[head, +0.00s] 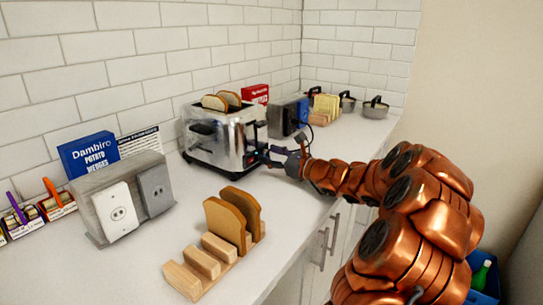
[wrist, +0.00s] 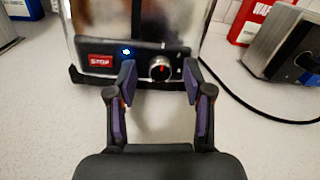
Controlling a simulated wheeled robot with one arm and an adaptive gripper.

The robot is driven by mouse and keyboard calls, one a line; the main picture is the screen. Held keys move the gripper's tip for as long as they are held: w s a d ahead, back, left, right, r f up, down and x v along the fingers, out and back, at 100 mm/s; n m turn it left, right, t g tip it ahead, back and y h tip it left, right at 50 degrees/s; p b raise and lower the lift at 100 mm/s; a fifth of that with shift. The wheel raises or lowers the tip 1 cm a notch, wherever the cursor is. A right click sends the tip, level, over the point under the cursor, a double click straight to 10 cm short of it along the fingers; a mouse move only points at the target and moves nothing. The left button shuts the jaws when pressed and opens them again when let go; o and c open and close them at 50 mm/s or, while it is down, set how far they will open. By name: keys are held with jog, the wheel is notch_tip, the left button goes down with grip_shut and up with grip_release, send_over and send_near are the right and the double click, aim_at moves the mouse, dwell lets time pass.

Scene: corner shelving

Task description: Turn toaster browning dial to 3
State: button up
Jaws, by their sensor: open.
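A chrome toaster (head: 212,140) with bread slices (head: 222,99) in its top stands on the white counter near the tiled wall. Its dark control panel shows in the wrist view, with a red STOP button (wrist: 101,60), a lit blue button (wrist: 126,52) and a round silver browning dial (wrist: 161,69) with a red mark near its top. The dial's numbers are too small to read. My gripper (wrist: 157,75) is open and empty, its fingers pointing at the panel, with the dial between the fingertips, nearer the right one. In the head view my gripper (head: 268,156) is at the toaster's front right.
A wooden rack (head: 200,267) with bread slices stands in front on the counter. An outlet box (head: 121,205) is at left. A second metal appliance (head: 288,115) and a red box (head: 255,94) stand behind the toaster. A black cord (wrist: 245,106) lies right of my gripper.

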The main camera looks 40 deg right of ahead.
grip_shut()
dwell(0.4)
